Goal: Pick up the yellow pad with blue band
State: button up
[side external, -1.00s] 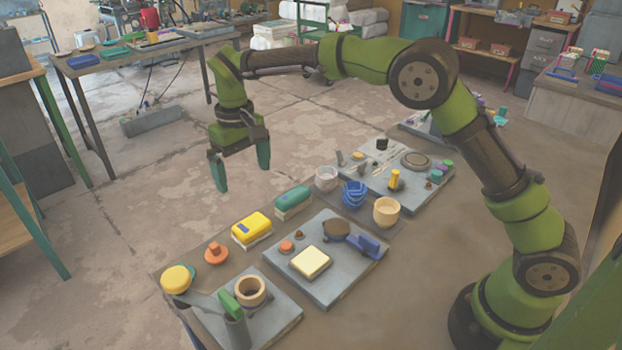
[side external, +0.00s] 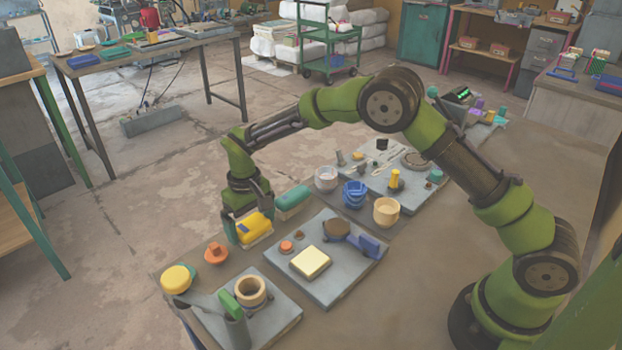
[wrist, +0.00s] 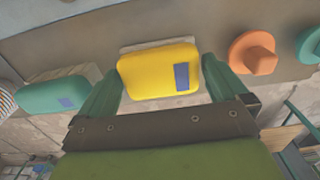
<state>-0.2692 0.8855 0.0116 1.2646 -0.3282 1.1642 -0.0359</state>
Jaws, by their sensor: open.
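The yellow pad with a blue band (side external: 256,226) lies on a pale block (side external: 258,241) at the table's far-left edge. In the wrist view the yellow pad (wrist: 160,72) shows its blue patch toward the right. My gripper (side external: 244,232) is low over the pad in the side view. It is open, with one green finger on each side of the pad in the wrist view (wrist: 160,85). I cannot tell whether the fingers touch the pad.
A green pad (side external: 292,198) lies close beside the yellow one. An orange knobbed piece (side external: 216,253) sits on its other side. A grey board (side external: 335,280) with a cream block (side external: 310,262) is in front. Bare table shows between the boards.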

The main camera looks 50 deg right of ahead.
aim_at(251, 223)
jog(key=shift+f, duration=0.25)
jog(key=c, duration=0.7)
notch_tip(251, 223, up, 10)
jog(key=shift+r, duration=0.1)
jog(key=o, duration=0.4)
jog(key=c, duration=0.3)
